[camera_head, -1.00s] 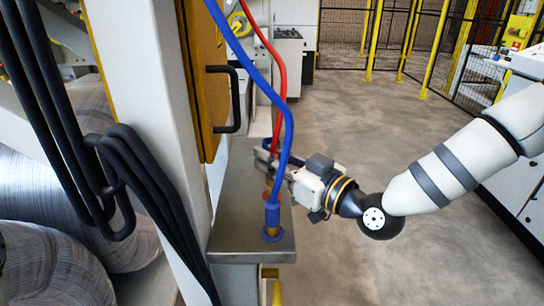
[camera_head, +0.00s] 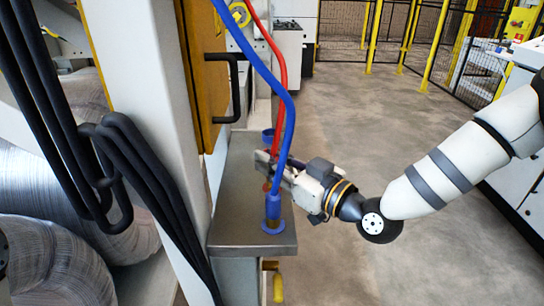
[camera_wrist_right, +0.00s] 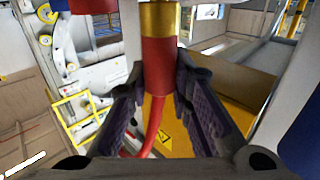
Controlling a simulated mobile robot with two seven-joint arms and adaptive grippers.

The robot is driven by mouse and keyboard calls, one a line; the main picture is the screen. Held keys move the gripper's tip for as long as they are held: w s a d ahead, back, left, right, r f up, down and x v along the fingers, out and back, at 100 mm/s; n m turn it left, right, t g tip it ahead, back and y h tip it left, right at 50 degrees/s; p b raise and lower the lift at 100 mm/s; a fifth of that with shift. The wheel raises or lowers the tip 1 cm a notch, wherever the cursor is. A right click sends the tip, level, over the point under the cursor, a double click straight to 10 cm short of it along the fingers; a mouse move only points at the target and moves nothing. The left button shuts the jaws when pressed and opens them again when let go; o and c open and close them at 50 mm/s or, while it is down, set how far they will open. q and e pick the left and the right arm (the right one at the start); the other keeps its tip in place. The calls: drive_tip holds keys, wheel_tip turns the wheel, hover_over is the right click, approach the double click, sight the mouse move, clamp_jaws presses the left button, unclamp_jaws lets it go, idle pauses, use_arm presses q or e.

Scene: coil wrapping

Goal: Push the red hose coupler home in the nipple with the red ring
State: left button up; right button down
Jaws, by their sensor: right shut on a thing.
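My right gripper (camera_head: 268,168) reaches in from the right over the metal shelf, beside the blue hose. In the right wrist view, its fingers (camera_wrist_right: 168,112) are shut on the red hose coupler (camera_wrist_right: 159,68). The coupler has a brass collar (camera_wrist_right: 160,18) at the picture's top, and the red hose (camera_wrist_right: 153,130) leaves toward the bottom. In the head view the red hose (camera_head: 281,75) hangs down to the gripper. A small red patch (camera_head: 266,187) shows below the fingers; I cannot tell whether it is coupler or ring. The nipple with the red ring is not clearly seen.
A blue coupler (camera_head: 272,206) stands upright on the shelf (camera_head: 236,215) near its front edge, its blue hose (camera_head: 289,115) arching close by the gripper. A blue cup-like part (camera_head: 268,134) is behind. A white post (camera_head: 145,110) and black hoses (camera_head: 150,165) stand left.

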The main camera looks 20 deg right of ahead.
drive_tip(key=shift+f, duration=0.25)
drive_tip(key=c, duration=1.4)
unclamp_jaws()
drive_tip(key=shift+o, duration=0.2)
drive_tip(key=shift+s, duration=0.1)
drive_tip(key=v, duration=1.2)
